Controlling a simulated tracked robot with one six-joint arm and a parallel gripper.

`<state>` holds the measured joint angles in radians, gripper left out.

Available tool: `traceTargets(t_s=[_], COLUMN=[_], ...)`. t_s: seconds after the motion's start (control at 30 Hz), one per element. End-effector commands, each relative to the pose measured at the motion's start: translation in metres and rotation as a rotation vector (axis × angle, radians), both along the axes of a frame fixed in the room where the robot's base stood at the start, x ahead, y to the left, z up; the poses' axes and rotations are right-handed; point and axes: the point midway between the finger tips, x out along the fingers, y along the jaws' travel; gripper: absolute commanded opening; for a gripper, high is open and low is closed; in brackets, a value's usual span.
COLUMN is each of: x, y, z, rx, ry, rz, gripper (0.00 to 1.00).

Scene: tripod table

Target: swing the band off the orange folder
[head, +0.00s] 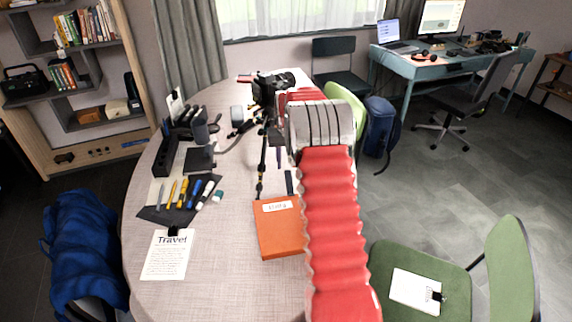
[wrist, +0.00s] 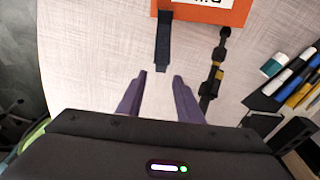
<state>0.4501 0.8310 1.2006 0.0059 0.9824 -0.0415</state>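The orange folder (head: 279,239) lies flat on the table with a white label on it. In the wrist view its near part (wrist: 232,17) shows at the top edge. The band is a dark, straight strip (wrist: 163,42); one end meets or slightly overlaps the folder's edge, and the rest extends over the table. In the head view the band (head: 289,182) shows beside the red arm, at the folder's far edge. My gripper (wrist: 160,75) is open, its two purple fingers apart with nothing between them. The band's free end is just ahead of the gap.
A black tripod leg (wrist: 214,65) lies close to the right finger. Several pens (head: 184,192) and a teal-capped item (wrist: 272,67) lie beyond it. A printed Travel sheet (head: 168,255) lies left of the folder. A green chair (head: 420,260) stands at the right.

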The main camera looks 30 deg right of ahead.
Motion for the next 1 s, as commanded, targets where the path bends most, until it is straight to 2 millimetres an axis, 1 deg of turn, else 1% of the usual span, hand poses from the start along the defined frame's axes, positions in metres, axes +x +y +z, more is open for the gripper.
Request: traceTargets(t_s=[0.03, 0.17, 0.5, 0.6, 0.7, 0.8, 1.0], x=[0.000, -0.003, -0.009, -0.011, -0.013, -0.013, -0.014], y=[0.000, 0.000, 0.003, 0.004, 0.005, 0.005, 0.005], z=[0.008, 0.029, 0.088, 0.102, 0.114, 0.120, 0.122], rx=[-0.001, -0.001, -0.002, -0.002, -0.002, -0.001, 0.000], ry=[-0.003, -0.003, -0.002, -0.001, -0.001, -0.001, 0.000], rz=[0.000, -0.001, -0.001, -0.001, -0.001, -0.001, -0.001], gripper=[0.33, 0.33, 0.33, 0.33, 0.33, 0.33, 0.33])
